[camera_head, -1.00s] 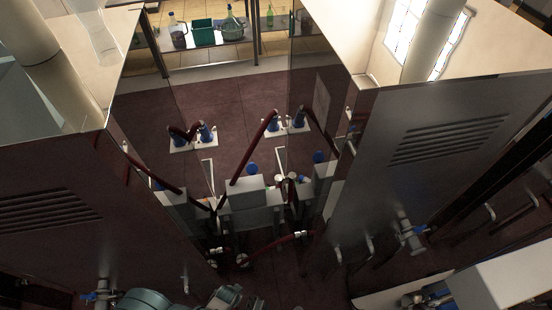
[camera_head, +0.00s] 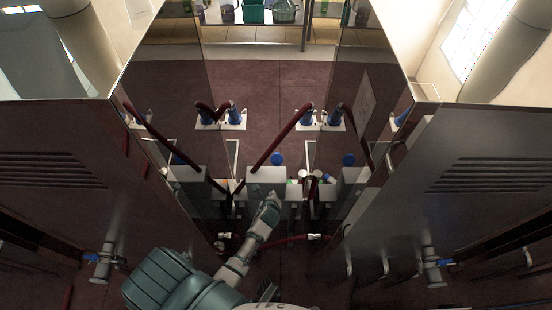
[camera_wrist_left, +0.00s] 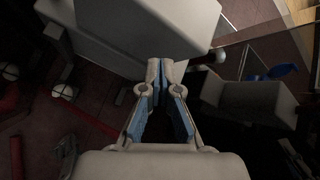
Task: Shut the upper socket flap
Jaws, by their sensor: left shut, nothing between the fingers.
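My left gripper (camera_head: 271,200) reaches forward from the bottom of the head view to the front of the middle grey box (camera_head: 267,176). In the left wrist view its fingers (camera_wrist_left: 160,66) are shut at the tips with nothing between them, just in front of a large pale box (camera_wrist_left: 135,35). The fingertips look close to this box; I cannot tell whether they touch it. I cannot make out the upper socket flap or its position for certain. A round blue cap (camera_head: 277,159) stands behind the middle box. My right gripper is not in view.
Another grey box (camera_head: 354,178) stands to the right, with a blue cap (camera_head: 348,160) behind it. Tall metal cabinets (camera_head: 60,165) (camera_head: 470,165) flank the space. Red floor lies open behind.

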